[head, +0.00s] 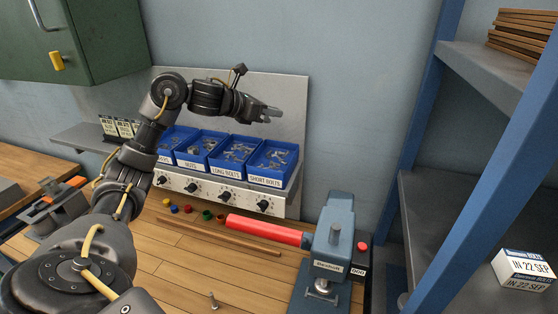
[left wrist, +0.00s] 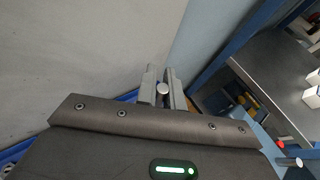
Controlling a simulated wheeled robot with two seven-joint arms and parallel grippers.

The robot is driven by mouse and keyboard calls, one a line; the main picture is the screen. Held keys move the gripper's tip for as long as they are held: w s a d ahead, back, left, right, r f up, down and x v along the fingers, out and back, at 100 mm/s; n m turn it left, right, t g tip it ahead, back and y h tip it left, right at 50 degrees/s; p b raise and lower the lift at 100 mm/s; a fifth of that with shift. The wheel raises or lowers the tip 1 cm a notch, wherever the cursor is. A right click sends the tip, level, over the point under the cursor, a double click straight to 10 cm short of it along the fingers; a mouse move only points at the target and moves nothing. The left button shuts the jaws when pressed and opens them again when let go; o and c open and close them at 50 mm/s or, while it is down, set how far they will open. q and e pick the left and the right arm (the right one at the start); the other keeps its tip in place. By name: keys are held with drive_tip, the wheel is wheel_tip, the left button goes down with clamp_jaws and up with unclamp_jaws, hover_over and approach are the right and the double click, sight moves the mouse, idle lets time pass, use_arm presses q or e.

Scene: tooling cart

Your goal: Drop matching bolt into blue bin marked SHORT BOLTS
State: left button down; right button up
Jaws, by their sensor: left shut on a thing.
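The blue bin marked SHORT BOLTS (head: 265,181) is the rightmost in a row of blue bins and has several bolts in it. My left gripper (head: 275,113) is raised above that bin in the head view, pointing right. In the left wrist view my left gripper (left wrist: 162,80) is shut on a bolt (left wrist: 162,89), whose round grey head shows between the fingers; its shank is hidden. Another bolt (head: 213,300) stands on the wooden bench near the front. My right gripper is in neither view.
The LONG BOLTS bin (head: 226,172) and NUTS bin (head: 192,164) stand to the left, above a panel of knobs. A blue press (head: 333,240) and a red cylinder (head: 264,229) are on the bench. A blue-framed shelf (head: 425,150) rises at right.

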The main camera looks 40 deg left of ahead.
use_arm(q)
drive_tip(key=f+b, duration=0.2)
drive_tip(key=f, duration=0.1)
drive_tip(key=f+b, duration=0.2)
drive_tip(key=shift+s+d+f+b, duration=0.1)
drive_tip(key=shift+d+f+b, duration=0.1)
drive_tip(key=shift+f+b, duration=0.15)
drive_tip(key=shift+d, duration=0.1)
drive_tip(key=c, duration=1.6)
unclamp_jaws()
drive_tip(key=shift+o, duration=0.8)
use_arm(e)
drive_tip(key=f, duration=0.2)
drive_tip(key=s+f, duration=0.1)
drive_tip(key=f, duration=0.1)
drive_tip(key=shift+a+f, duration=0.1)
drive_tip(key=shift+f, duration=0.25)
